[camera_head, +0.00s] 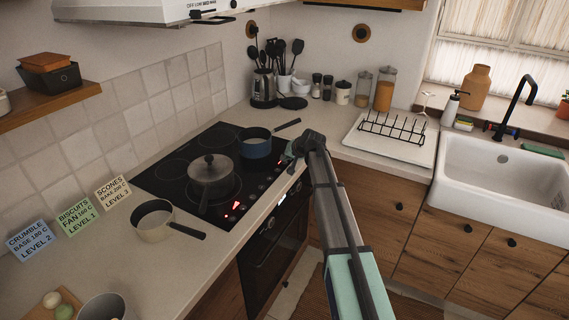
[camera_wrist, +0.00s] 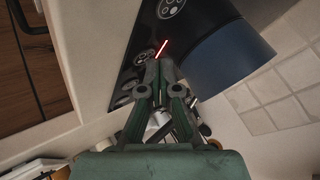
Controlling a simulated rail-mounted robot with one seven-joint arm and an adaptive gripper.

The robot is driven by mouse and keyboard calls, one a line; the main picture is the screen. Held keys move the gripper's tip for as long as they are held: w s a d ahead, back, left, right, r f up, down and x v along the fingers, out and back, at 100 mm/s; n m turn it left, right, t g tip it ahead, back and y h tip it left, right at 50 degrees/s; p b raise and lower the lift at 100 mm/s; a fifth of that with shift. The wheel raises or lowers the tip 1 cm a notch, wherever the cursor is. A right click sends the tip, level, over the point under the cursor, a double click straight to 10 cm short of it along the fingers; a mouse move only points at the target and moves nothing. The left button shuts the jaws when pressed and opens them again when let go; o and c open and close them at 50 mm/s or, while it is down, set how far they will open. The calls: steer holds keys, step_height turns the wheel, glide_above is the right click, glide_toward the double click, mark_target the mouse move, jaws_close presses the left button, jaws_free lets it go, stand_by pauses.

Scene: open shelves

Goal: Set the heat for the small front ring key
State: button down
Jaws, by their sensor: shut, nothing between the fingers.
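The black glass hob (camera_head: 160,178) is set in the worktop, with touch keys (camera_head: 260,187) along its front edge. A red display (camera_head: 236,206) glows near the front left corner. My gripper (camera_head: 288,161) is shut and empty, over the right end of the key strip. In the wrist view, my gripper's closed tips (camera_wrist: 154,66) are right by a red lit bar (camera_wrist: 161,48) on the glass. Round key marks (camera_wrist: 171,8) show beyond it. The tips hide the glass under them, and I cannot tell whether they touch it. The key labels are too small to read.
A blue pan (camera_head: 257,149) stands on the hob close behind my gripper; it also shows in the wrist view (camera_wrist: 225,62). A lidded dark pot (camera_head: 212,172) sits further left. A cream pan (camera_head: 153,222) and recipe cards (camera_head: 77,216) are on the left worktop. A dish rack (camera_head: 390,130) stands right.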

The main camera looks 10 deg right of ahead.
mark_target(286, 163)
steer(key=shift+r, duration=0.2)
steer(key=shift+d+r+p, duration=0.1)
steer(key=shift+r+p, duration=0.75)
steer(key=shift+r, duration=1.7)
steer(key=shift+w+d, duration=0.1)
stand_by(0.3)
